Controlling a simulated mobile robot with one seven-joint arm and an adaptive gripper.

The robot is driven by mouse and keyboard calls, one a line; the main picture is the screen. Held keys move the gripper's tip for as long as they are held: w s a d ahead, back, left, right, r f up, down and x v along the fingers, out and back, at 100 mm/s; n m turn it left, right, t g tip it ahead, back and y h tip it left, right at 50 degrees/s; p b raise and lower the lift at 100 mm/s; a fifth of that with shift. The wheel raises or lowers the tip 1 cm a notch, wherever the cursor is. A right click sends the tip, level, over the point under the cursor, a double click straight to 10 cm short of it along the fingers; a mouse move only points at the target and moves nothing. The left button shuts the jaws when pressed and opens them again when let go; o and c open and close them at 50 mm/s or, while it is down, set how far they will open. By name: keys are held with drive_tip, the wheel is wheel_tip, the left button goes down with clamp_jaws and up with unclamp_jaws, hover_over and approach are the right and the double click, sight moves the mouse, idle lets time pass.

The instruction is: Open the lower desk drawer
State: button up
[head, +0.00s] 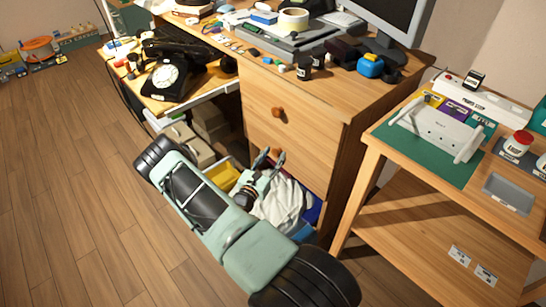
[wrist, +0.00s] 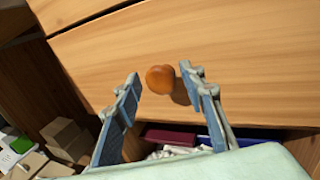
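The lower drawer (head: 305,165) is a plain wooden front in the desk's right pedestal, and it looks closed. Its round orange-brown knob (wrist: 160,79) shows in the wrist view; in the head view it is partly hidden by my gripper (head: 268,166). My gripper (wrist: 160,85) is open, its two blue-grey fingers spread on either side of the knob in the wrist view. The knob appears just beyond or between the fingertips, and I see no finger touching it. The upper drawer (head: 285,85) above it is closed, with its own knob (head: 277,114).
Below the lower drawer is an open space with white cloth (head: 282,200), a yellow bin (head: 222,178) and dark red and blue items. A black dial phone (head: 172,77) sits on the pull-out shelf at left. A side table (head: 365,180) stands at right.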

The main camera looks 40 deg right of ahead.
clamp_jaws()
